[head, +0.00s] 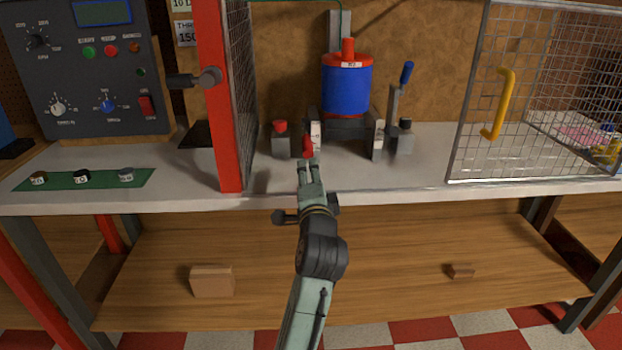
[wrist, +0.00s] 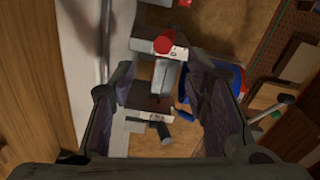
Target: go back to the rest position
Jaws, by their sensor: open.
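My gripper (head: 309,166) is at the end of my outstretched arm, above the front part of the bench, and its jaws are open. In the wrist view, the two dark fingers of my gripper (wrist: 160,95) stand apart with nothing held between them. Just beyond the fingertips in the head view is a small red part (head: 308,146) beside a white label. I cannot tell whether the fingers touch it. The blue rotor unit with a red top (head: 347,90) stands behind, on a dark stand.
A red post (head: 220,100) with a mesh panel stands left of my arm. An open mesh door with a yellow handle (head: 503,105) is at the right. A blue-handled lever (head: 399,90) and a red-capped block (head: 281,140) flank the stand. The grey bench top (head: 420,180) is clear in front.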

